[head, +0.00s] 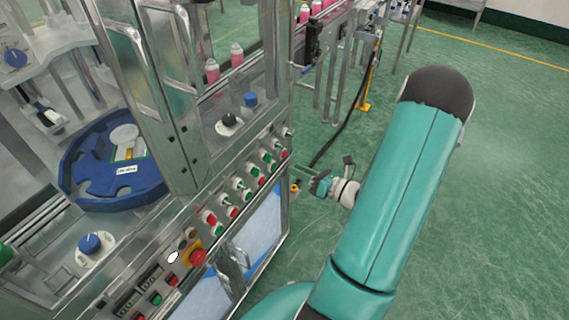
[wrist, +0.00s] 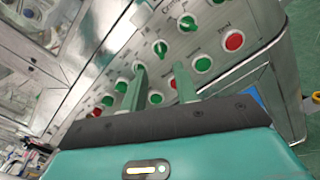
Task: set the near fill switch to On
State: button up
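The control panel on the machine's front carries a row of selector switches and push buttons. In the wrist view, green-and-white selector switches show at the top (wrist: 187,23) and just below left (wrist: 160,48). The labels are too small to read surely, so I cannot tell which is the near fill switch or how it is set. In the head view the panel's switches (head: 240,184) run along the sloped front. My gripper (wrist: 160,72) is open and empty, its two fingers apart and pointing at the panel. In the head view my gripper (head: 308,178) is right of the panel, apart from it.
A red emergency stop (head: 198,257) on a yellow plate sits lower on the panel. Red buttons (wrist: 235,41) and green buttons (wrist: 203,64) lie close to the switches. A metal door handle (head: 240,257) stands out below the panel. Green floor to the right is open.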

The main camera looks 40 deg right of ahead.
jog(key=v, duration=0.5)
dwell(0.4)
jog(key=a+r+n+g+y, duration=0.1)
jog(key=a+r+n+g, duration=0.25)
jog(key=a+n, duration=0.35)
jog(key=w+a+r+n+g+y, duration=0.1)
jog(key=a+r+n+g+y, duration=0.15)
jog(key=a+n+g, duration=0.35)
jog(key=a+r+n+g+y, duration=0.1)
jog(key=a+r+n+g, duration=0.3)
jog(key=a+n, duration=0.3)
jog(key=s+a+r+n+t+h, duration=0.1)
jog(key=a+r+n+h, duration=0.3)
jog(key=n, duration=0.5)
jog(key=s+a+r+n+t+h, duration=0.1)
jog(key=s+a+r+n+h, duration=0.2)
jog(key=r+n+h, duration=0.3)
notch_tip(320, 180, up, 3)
jog(key=s+n, duration=0.1)
jog(key=n, duration=0.2)
jog(key=shift+s+a, duration=0.3)
jog(key=shift+a, duration=0.05)
jog(key=shift+r, duration=0.1)
